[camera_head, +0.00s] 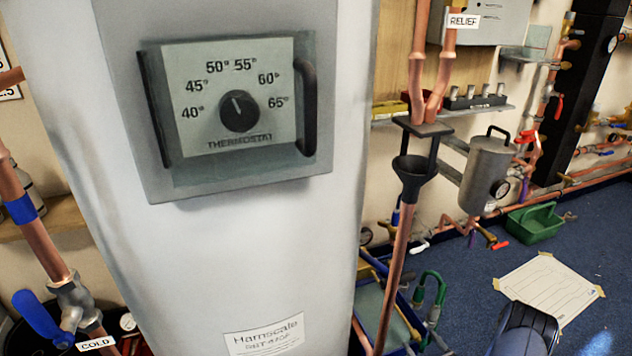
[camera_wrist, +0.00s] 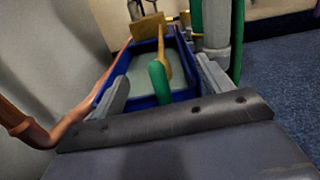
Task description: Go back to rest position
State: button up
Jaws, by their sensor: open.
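My gripper (camera_wrist: 165,88) shows in the wrist view with its two grey fingers spread apart. A green-ended tool (camera_wrist: 159,82) with a yellowish shaft shows between the fingers, seemingly beyond them. I cannot tell how far off it is, and no contact with a finger is clear. A blue tray (camera_wrist: 183,97) with a pale inside lies beyond the fingers. In the head view, a dark rounded part at the lower right seems to be my arm. My gripper does not show there.
The large white cylinder (camera_head: 220,250) with a thermostat panel (camera_head: 240,165) fills the left. The blue tray (camera_head: 413,346), copper pipes and a black funnel (camera_head: 412,175) stand beside it. A green caddy (camera_head: 535,222) and a paper sheet (camera_head: 550,287) lie on the blue floor, otherwise largely clear.

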jog(key=shift+m, duration=0.3)
jog(key=shift+r, duration=0.1)
